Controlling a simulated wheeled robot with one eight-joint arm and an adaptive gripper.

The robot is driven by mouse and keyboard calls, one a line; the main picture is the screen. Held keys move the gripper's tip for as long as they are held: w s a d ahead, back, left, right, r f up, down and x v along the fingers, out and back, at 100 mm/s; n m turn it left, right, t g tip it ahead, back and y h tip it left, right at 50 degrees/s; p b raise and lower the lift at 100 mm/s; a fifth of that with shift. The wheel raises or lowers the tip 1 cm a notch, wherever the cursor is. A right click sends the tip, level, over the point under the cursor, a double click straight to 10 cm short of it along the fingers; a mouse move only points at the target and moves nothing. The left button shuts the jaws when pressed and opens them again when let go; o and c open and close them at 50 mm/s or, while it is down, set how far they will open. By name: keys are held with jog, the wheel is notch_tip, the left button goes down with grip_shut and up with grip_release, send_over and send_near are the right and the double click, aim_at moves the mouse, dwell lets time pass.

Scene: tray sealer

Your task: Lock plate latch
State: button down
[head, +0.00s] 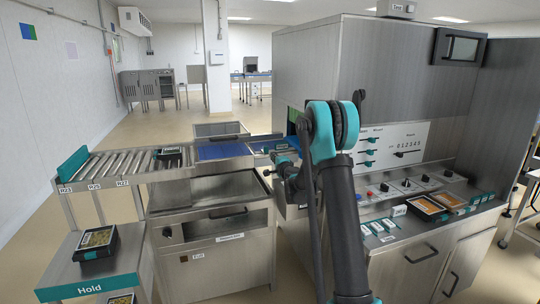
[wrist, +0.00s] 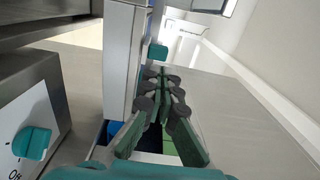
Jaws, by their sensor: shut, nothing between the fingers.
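My gripper (wrist: 163,74) is shut and empty in the wrist view. Its fingertips are close to a small teal piece (wrist: 157,53) on the side of an upright grey bar; I cannot tell whether they touch or whether this piece is the plate latch. In the head view my arm reaches to the left side of the steel tray sealer (head: 335,75), and my own arm hides much of that area. I cannot make out the latch there.
A roller conveyor (head: 130,164) with a blue section (head: 222,150) leads to the sealer from the left. A black tray (head: 170,154) sits on it. A Hold table (head: 62,270) with filled trays stands at the lower left. Open floor lies beyond the conveyor.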

jog(key=v, duration=0.6)
jog(key=shift+s, duration=0.4)
jog(key=s+a+f+n+g+y, duration=0.15)
jog(key=s+n, duration=0.25)
jog(key=s, duration=0.4)
jog(key=s+a+n+g, duration=0.2)
jog(key=s+n+g, duration=0.1)
jog(key=s, duration=0.4)
jog(key=s+a+n+g+y, duration=0.15)
jog(key=s+n, duration=0.25)
jog(key=s, duration=0.4)
jog(key=s+d+f+n+g+h, duration=0.1)
jog(key=s+d+f+g+h, duration=0.1)
jog(key=s, duration=0.7)
jog(key=s+d+f+n+g+h, duration=0.1)
jog(key=s+d+f, duration=0.4)
jog(key=s, duration=0.5)
jog(key=s+d+f+n+g+h, duration=0.2)
jog(key=s+d+f+g+h, duration=0.2)
jog(key=s, duration=0.6)
notch_tip(320, 180, down, 3)
jog(key=shift+r, duration=0.1)
